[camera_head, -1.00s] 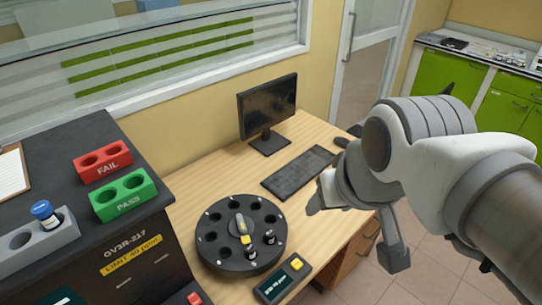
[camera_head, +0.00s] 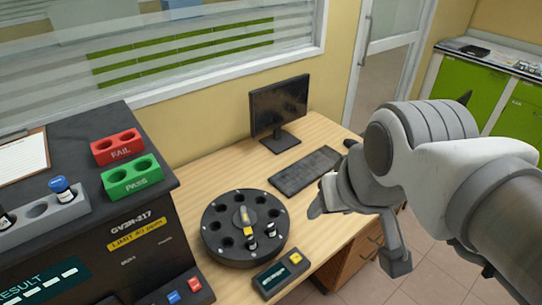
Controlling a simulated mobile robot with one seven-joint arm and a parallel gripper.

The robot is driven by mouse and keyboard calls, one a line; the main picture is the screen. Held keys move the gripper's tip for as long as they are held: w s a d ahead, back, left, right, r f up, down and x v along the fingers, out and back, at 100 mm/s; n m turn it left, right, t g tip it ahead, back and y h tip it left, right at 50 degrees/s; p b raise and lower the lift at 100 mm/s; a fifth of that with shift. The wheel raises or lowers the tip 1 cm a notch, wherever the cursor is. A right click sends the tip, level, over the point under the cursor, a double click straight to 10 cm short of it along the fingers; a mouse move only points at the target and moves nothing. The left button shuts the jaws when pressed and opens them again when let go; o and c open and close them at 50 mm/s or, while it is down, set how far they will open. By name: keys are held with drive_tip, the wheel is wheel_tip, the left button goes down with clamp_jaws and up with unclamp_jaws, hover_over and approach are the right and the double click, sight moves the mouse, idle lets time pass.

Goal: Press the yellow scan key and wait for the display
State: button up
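The yellow key (camera_head: 295,259) is on top of a small dark console at the table's front edge. Beside it, the console's small display (camera_head: 272,277) is dark teal, with no text I can read. A larger display (camera_head: 45,280) on the black analyser at the lower left reads RESULT over a row of dashes. My gripper (camera_head: 345,215) hangs over the table's right side, right of and above the console, apart from the key.
A round black carousel (camera_head: 216,242) with a few vials stands left of the console. Behind are a keyboard (camera_head: 305,170) and monitor (camera_head: 279,105). The analyser carries red FAIL (camera_head: 117,147) and green PASS (camera_head: 131,177) blocks, a grey rack (camera_head: 72,210), and blue and red buttons.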

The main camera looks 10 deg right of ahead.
clamp_jaws()
idle(1.5)
